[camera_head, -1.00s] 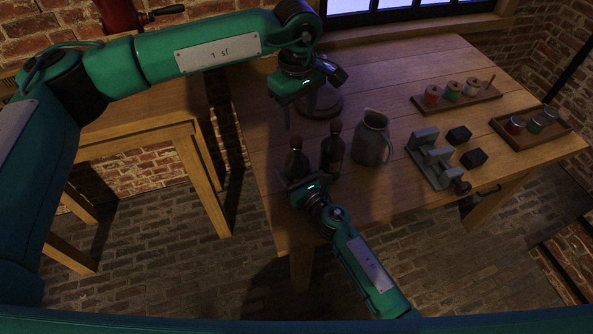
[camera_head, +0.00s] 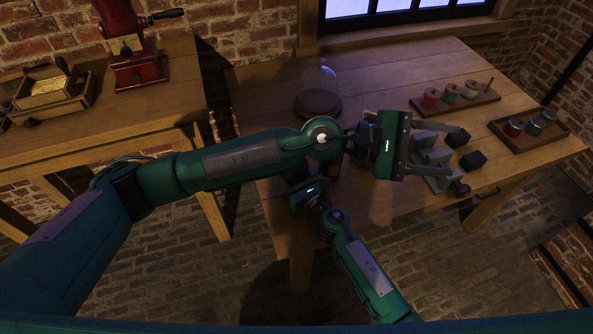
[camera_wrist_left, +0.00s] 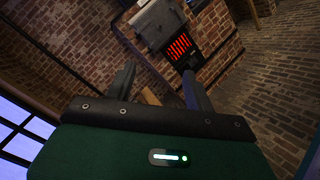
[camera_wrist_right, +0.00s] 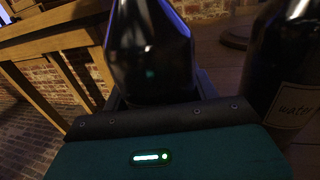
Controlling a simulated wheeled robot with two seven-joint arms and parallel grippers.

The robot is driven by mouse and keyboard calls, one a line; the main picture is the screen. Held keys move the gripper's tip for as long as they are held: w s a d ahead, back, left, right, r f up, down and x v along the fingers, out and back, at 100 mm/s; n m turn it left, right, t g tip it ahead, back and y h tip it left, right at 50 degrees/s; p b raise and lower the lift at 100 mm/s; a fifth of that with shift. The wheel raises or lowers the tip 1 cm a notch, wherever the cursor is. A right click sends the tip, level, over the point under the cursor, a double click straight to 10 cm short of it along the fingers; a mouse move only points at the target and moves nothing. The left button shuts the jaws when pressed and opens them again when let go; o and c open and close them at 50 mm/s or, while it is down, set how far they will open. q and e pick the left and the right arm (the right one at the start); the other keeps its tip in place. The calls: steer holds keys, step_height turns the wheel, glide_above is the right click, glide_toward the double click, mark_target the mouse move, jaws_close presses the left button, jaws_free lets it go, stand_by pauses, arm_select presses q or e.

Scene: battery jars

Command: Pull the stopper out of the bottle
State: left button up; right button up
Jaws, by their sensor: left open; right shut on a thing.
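My right gripper (camera_wrist_right: 155,95) is shut on a dark glass bottle (camera_wrist_right: 150,45) that stands upright between its fingers. The bottle's top is cut off in the right wrist view, so no stopper shows there. In the head view my left arm covers most of this bottle. A second dark bottle (camera_wrist_right: 285,75) with a pale label stands to its right. My left gripper (camera_head: 458,154) is open and empty, pointing right above the table near the grey stand, well away from the bottle. The left wrist view shows only room behind its open fingers (camera_wrist_left: 158,82).
A glass dome on a round base (camera_head: 318,95) stands at the back of the table. A grey stand with dark blocks (camera_head: 435,160) sits under the left fingers. Two trays of jars (camera_head: 455,100) (camera_head: 530,130) are on the right. A red grinder (camera_head: 137,65) stands on the side table.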

arm_select(q)
steer(key=w+a+r+n+t+h, duration=0.35)
steer(key=r+n+t, duration=0.25)
steer(key=n+t, duration=0.45)
steer(key=w+a+f+n+t+y, duration=0.2)
steer(key=w+a+n+t+y, duration=0.1)
steer(key=a+n+t+y, duration=0.55)
steer(key=s+a+f+n+g+y, duration=0.3)
steer(key=a+f+n+y, duration=0.8)
steer(key=f+y, duration=0.3)
steer(key=shift+h, duration=0.4)
steer(key=x, duration=1.2)
steer(key=shift+f, duration=0.45)
